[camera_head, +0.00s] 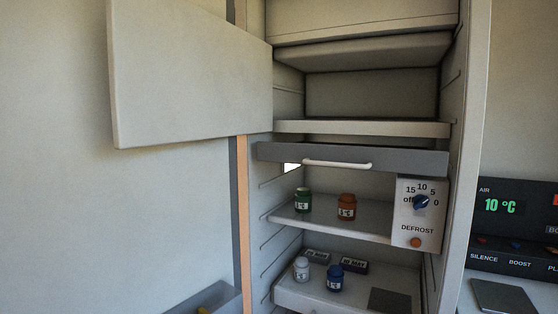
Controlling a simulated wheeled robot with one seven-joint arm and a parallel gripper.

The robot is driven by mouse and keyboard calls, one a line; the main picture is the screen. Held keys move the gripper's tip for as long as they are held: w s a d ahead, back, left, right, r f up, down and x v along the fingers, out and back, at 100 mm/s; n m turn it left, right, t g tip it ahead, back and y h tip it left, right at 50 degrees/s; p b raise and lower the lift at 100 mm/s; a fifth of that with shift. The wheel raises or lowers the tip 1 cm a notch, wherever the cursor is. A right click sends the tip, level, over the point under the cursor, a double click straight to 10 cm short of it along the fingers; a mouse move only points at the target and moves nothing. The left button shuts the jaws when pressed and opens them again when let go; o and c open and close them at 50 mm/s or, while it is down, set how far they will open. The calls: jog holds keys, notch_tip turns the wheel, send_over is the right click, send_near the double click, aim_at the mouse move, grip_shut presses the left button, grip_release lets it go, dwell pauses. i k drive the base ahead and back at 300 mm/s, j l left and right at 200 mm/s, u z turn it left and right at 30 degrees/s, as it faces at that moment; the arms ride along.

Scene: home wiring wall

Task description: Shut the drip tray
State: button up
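The drip tray appears to be the wide dark grey tray (415,160) under the upper shelf of the fridge, in the head view. Its front stands forward of the cabinet, so it looks pulled out. A white bar handle (338,164) runs across its front. The inside of the tray is mostly hidden behind its front. My gripper is not in view.
A white flap door (190,75) stands open at the upper left. Below the tray, shelves hold small jars (346,207) and (335,279). A defrost dial box (418,230) hangs at right, just below the tray. A dark control panel (520,235) is farther right.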

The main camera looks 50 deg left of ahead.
aim_at(416, 160)
jog(key=u, duration=1.6)
jog(key=j, duration=0.1)
